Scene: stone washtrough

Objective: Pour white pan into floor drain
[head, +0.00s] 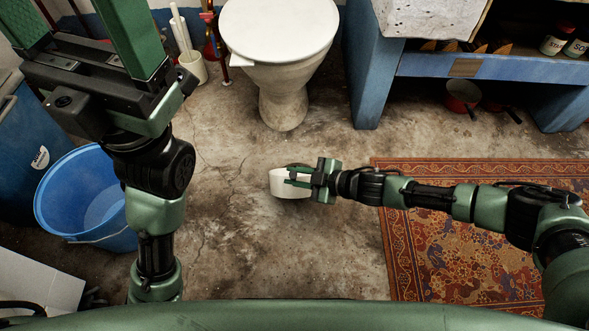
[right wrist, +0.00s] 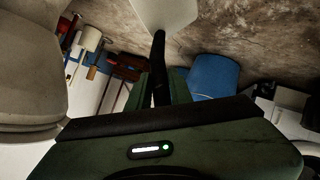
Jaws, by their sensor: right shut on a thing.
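My right gripper (head: 300,178) is shut on the white pan (head: 288,184) above the bare floor, in front of the toilet. In the right wrist view the dark handle (right wrist: 158,75) runs between the fingers to the white pan (right wrist: 165,12). The pan shows mostly its pale side in the head view and looks tilted; its inside and any contents are hidden. My left gripper (head: 75,15) is raised at the upper left, its green fingers wide apart with nothing between them. I cannot make out the floor drain; the pan and gripper may cover it.
A white toilet (head: 280,60) stands behind the pan. A blue bucket (head: 85,195) is at the left. A patterned rug (head: 450,255) lies under my right arm. A blue washtrough stand (head: 368,75) is at the upper right, with pots beneath. The floor around the pan is clear.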

